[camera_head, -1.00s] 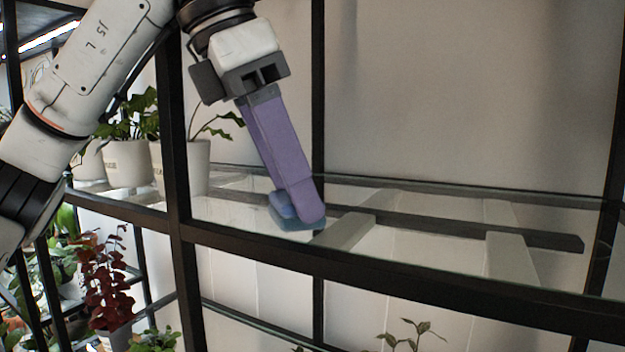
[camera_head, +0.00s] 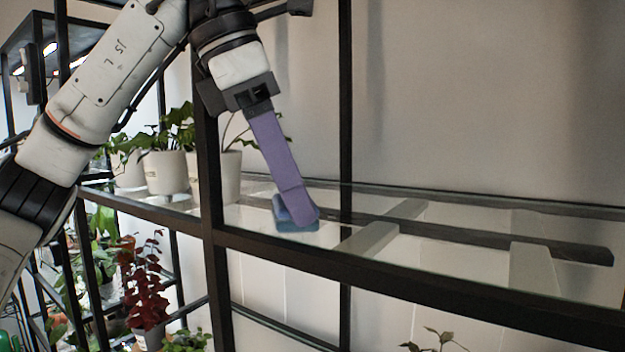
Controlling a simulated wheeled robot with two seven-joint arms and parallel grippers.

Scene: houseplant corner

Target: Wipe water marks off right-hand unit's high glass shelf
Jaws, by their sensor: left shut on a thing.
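My left gripper (camera_head: 255,99) is shut on the upper end of a purple handle (camera_head: 277,155). The handle slants down to a blue wiping pad (camera_head: 297,226), which appears to touch the high glass shelf (camera_head: 470,222) close behind its black front rail. The glass is clear, and I cannot make out distinct water marks on it. My right gripper is not in view.
White pots with green plants (camera_head: 214,176) stand on the glass at the left. A black upright (camera_head: 208,150) rises in front, between the pots and my left arm's tool. The shelf to the right is free of objects. A red-leaved plant (camera_head: 143,290) stands lower left.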

